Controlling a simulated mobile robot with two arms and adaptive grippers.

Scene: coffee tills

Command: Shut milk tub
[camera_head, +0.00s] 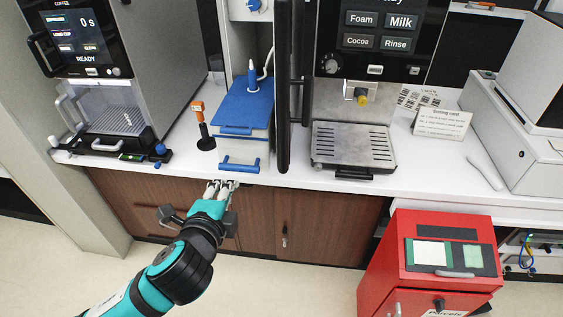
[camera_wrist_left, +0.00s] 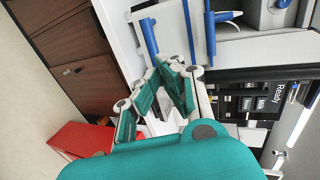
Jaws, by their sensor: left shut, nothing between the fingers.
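The milk tub (camera_head: 247,147) is a white box with a blue lid (camera_head: 246,108) and a blue front handle (camera_head: 240,166). It stands at the counter's front edge, below the cooler opening, with a blue spout piece and pale tube at its top. The lid looks seated, though I cannot tell whether it is fully closed. My left gripper (camera_head: 222,187) is shut and empty just below and in front of the handle. In the left wrist view its fingers (camera_wrist_left: 172,72) point toward blue bars (camera_wrist_left: 150,37) on the white tub front. My right gripper is not in view.
A dark, upright door panel (camera_head: 283,90) stands close right of the tub. An orange-topped tamper (camera_head: 203,128) stands close left. Coffee machines flank both; a drip tray (camera_head: 352,145) is at right. A red parcels box (camera_head: 430,265) stands at lower right.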

